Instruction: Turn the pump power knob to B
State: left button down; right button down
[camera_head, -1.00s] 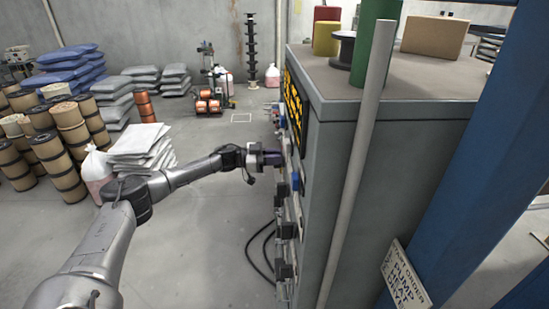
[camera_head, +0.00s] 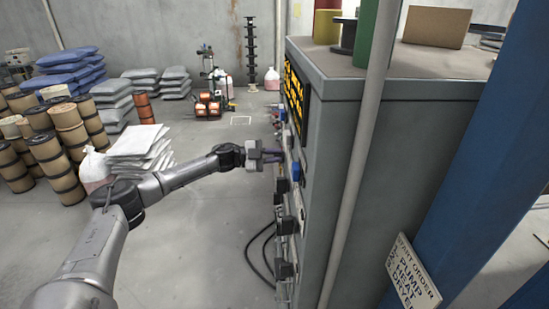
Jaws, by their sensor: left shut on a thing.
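The grey control cabinet (camera_head: 400,170) stands right of centre, and its front panel faces left, seen at a steep slant. My left gripper (camera_head: 273,155) reaches the panel from the left at mid height, with its fingers pointing right. It is shut on a small part at the panel face, which looks like the pump power knob. The knob is mostly hidden by the fingers, and its pointer and letter marks cannot be read. A blue part (camera_head: 296,171) of the panel is just right of the fingertips. My right gripper is out of view.
Dark blocks (camera_head: 285,226) and black cables (camera_head: 262,255) are low on the panel. A grey pole (camera_head: 360,165) and a blue post (camera_head: 455,165) stand by the cabinet.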

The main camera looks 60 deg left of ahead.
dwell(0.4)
pick_arm(q)
jog(key=c, duration=1.1)
grip_release()
jog(key=shift+s, duration=0.15)
jog(key=b+v, duration=0.1)
jog(key=v, duration=1.2)
jog(key=shift+s, duration=0.2)
jog(key=shift+a, duration=0.15)
